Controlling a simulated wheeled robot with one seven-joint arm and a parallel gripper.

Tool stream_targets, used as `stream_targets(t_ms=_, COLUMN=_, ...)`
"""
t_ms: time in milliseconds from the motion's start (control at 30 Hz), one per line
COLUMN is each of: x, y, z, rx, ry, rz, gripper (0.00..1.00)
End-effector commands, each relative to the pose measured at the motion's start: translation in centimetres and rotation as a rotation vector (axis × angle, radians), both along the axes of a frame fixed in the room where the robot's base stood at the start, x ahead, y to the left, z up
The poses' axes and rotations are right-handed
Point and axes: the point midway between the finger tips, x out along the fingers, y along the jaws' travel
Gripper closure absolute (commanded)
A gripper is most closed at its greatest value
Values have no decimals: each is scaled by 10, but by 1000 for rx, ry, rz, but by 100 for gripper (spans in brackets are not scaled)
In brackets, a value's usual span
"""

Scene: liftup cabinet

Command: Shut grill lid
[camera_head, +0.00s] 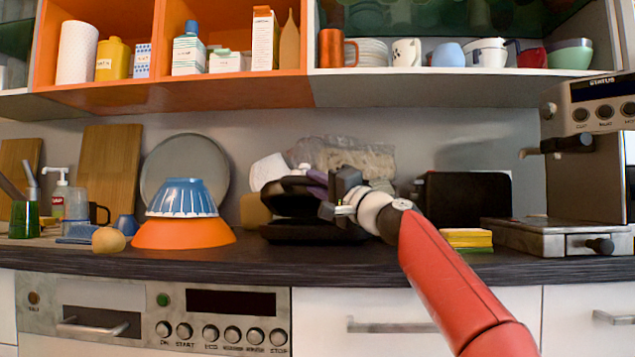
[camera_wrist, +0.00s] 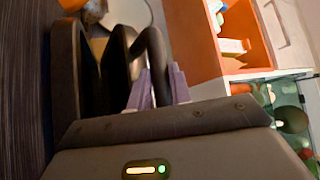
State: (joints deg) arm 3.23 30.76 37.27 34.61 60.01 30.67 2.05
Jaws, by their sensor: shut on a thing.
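The black grill stands on the dark counter in the head view, with its lid (camera_head: 287,188) partly raised above its base (camera_head: 300,231). In the wrist view, the lid (camera_wrist: 117,60) and the base (camera_wrist: 66,75) show as dark shapes with a gap between them. My gripper (camera_head: 316,184) reaches in from the right at the lid's front. Its purple fingers (camera_wrist: 159,88) are shut on the curved black lid handle (camera_wrist: 151,46). My gripper and arm hide part of the grill's right side in the head view.
Blue and orange bowls (camera_head: 183,235) stand close to the left of the grill. Yellow sponges (camera_head: 467,239) and a coffee machine (camera_head: 588,180) are to the right. Bags (camera_head: 350,157) lie behind the grill. Open shelves (camera_head: 215,92) hang above the counter.

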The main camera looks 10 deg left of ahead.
Motion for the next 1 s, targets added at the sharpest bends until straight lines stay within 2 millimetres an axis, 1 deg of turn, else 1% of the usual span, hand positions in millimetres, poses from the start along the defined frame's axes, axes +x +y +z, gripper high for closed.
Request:
stream_targets(t_ms=33, x=11, y=-2, z=-12, rx=-8, ry=19, rz=-13, gripper=100)
stream_targets(t_ms=67, x=11, y=-2, z=-12, rx=-8, ry=19, rz=-13, gripper=75)
stream_targets(t_ms=200, x=10, y=-2, z=-11, rx=-8, ry=17, rz=-12, gripper=57)
stream_targets(t_ms=433, x=7, y=-1, z=-8, rx=-4, ry=12, rz=-7, gripper=57)
stream_targets(t_ms=567, x=5, y=-3, z=-9, rx=-3, ry=10, rz=-6, gripper=57)
stream_targets(t_ms=667, x=0, y=-10, z=-14, rx=-4, ry=9, rz=-7, gripper=57)
stream_targets(t_ms=767, x=-9, y=-23, z=-22, rx=-5, ry=8, rz=-10, gripper=57)
stream_targets(t_ms=800, x=-11, y=-26, z=-18, rx=-5, ry=10, rz=-9, gripper=57)
stream_targets(t_ms=833, x=-12, y=-29, z=-17, rx=-4, ry=13, rz=-10, gripper=57)
stream_targets(t_ms=1000, x=-22, y=-41, z=-24, rx=-6, ry=13, rz=-11, gripper=57)
